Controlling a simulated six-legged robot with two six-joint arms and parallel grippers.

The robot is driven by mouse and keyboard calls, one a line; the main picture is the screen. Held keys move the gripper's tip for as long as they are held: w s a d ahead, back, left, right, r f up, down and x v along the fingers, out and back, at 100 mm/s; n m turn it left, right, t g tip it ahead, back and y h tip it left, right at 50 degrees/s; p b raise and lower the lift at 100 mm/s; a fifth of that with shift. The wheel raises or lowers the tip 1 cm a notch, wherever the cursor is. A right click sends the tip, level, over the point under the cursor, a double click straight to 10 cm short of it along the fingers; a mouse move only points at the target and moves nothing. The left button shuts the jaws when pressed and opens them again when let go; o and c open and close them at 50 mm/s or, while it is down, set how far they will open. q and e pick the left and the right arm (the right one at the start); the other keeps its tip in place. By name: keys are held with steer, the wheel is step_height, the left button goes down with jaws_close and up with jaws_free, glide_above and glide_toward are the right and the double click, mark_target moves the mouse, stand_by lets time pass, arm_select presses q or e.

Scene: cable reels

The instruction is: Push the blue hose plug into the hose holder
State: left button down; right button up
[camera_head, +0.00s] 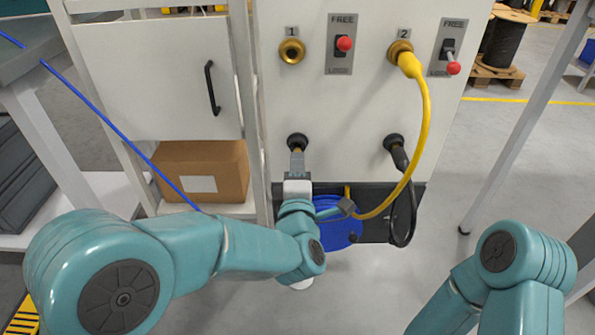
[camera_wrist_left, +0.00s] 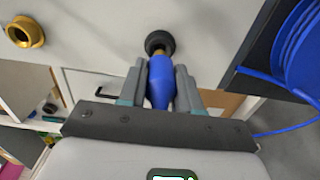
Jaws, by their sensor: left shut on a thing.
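The blue hose plug (camera_wrist_left: 161,88) sits between the two fingers of my left gripper (camera_wrist_left: 161,72) in the left wrist view, and they are shut on it. Its narrow brass tip points at the black round hose holder (camera_wrist_left: 160,42) and meets its opening. I cannot tell how deep the tip sits. In the head view my left gripper (camera_head: 297,163) is just below the left hose holder (camera_head: 297,141) on the white panel, and the plug is mostly hidden there. My right arm shows at the lower right of the head view, with its gripper out of view.
Above the holder are brass port 1 (camera_head: 291,51) and a red-knobbed lever (camera_head: 344,44). A yellow plug (camera_head: 409,65) sits in port 2, and its yellow hose (camera_head: 421,140) loops down. A black plug (camera_head: 399,157) is at the right holder. A blue hose reel (camera_head: 341,235) hangs below.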

arm_select(q)
steer(key=shift+w, duration=1.4)
steer(key=c, duration=0.7)
jaws_free()
steer(key=s+p, duration=0.1)
steer(key=s, duration=1.5)
steer(key=shift+s+p, duration=0.2)
steer(key=shift+p, duration=0.15)
